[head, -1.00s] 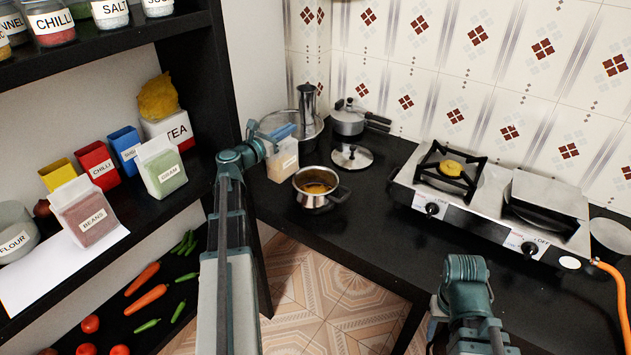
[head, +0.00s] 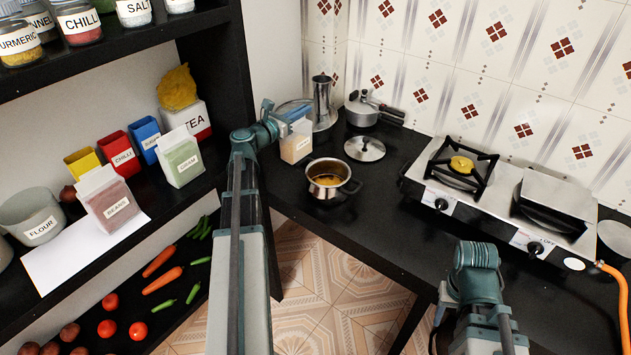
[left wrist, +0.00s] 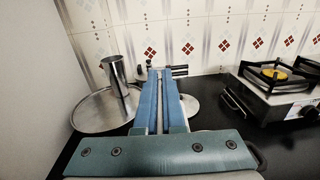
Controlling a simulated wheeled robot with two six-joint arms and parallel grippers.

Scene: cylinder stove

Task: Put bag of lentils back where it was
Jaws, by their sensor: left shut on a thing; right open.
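The bag of lentils (head: 296,146) is a pale, clear-sided pack with a small label too small to read. It is upright at the counter's left end in the head view, left of the steel pot. My left gripper (head: 287,116) is shut on its top from above. I cannot tell whether its base touches the counter. In the left wrist view, the blue fingers of my left gripper (left wrist: 160,92) point forward over the counter, and the bag is hidden below them. My right gripper (head: 442,305) is open, mostly hidden behind its own arm at the lower right.
The shelf at left holds a bag of beans (head: 111,207), a green gram bag (head: 182,160), a tea box (head: 194,118) and small coloured boxes. A pot (head: 329,183), lid (head: 365,149), cooker (head: 362,112) and steel plate (left wrist: 92,112) stand nearby. The stove (head: 500,205) is at right.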

